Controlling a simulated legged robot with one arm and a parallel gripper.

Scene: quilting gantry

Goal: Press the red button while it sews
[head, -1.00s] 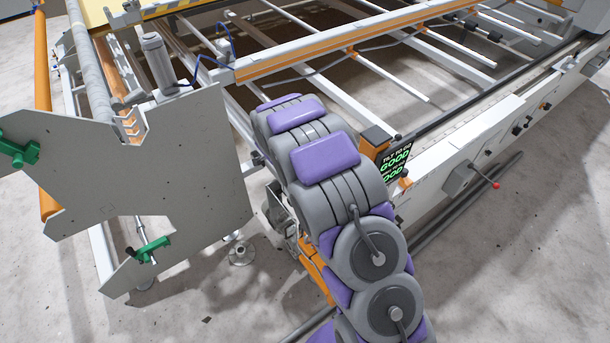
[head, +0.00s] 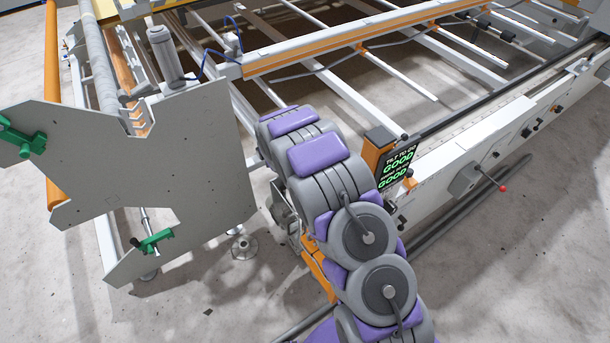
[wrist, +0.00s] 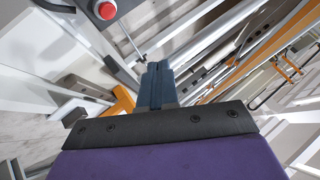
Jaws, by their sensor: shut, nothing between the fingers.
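The red button (wrist: 105,10) shows at the top of the wrist view, a round red cap in a light ring on a dark grey housing. My gripper (wrist: 157,68) is shut and empty, its blue-grey fingers together below and to the right of the button. The fingertips look apart from the button; the distance in depth is hard to judge. In the head view my purple and grey arm hides the gripper, and I cannot make out the button there. A black display (head: 396,170) beside the arm shows "GOOD" twice in green letters.
The gantry's long white rail (head: 520,125) runs to the upper right, with a red-knobbed lever (head: 502,188) on its side. A grey end plate (head: 170,180) with green handles stands left of my arm. Metal bars cross the frame behind. Concrete floor is open at the front.

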